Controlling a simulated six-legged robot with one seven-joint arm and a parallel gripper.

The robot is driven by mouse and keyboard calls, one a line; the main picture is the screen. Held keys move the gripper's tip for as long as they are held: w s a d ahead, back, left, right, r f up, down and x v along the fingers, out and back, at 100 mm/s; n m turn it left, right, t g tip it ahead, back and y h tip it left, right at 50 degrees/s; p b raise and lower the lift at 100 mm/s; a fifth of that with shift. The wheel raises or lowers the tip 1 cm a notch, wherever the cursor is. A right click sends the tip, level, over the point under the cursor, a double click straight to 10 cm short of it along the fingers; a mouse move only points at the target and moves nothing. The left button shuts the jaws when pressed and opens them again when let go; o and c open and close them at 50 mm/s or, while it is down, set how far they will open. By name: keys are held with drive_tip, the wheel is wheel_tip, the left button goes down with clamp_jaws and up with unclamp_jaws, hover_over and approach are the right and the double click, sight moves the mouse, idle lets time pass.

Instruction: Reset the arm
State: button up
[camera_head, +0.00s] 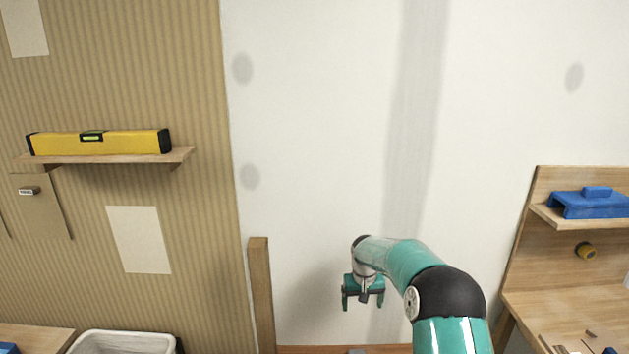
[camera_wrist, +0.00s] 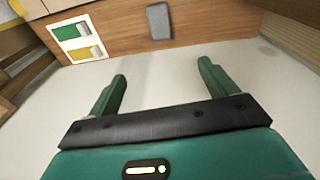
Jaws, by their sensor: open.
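My gripper (camera_head: 362,298) hangs at the end of my teal arm, in front of the white wall in the head view. In the wrist view my gripper (camera_wrist: 160,90) shows two green fingers spread wide apart. It is open, with nothing between the fingers. My arm bends down from a black elbow at the lower right of the head view.
A yellow spirit level (camera_head: 100,142) lies on a wooden shelf (camera_head: 110,156) at left. A white bin (camera_head: 122,343) stands below. A workbench (camera_head: 560,305) with a blue tool (camera_head: 590,204) is at right. A grey block (camera_wrist: 158,21) lies on a wooden surface (camera_wrist: 205,20).

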drive_tip(key=s+r+t, duration=0.2)
drive_tip(key=s+r, duration=1.8)
drive_tip(key=r, duration=0.4)
drive_tip(key=s+d+r+t, duration=0.1)
drive_tip(key=s+t, duration=0.1)
drive_tip(key=s, duration=2.1)
drive_tip(key=shift+r+m, duration=0.2)
drive_tip(key=shift+m, duration=0.1)
drive_tip(key=shift+s+d, duration=0.1)
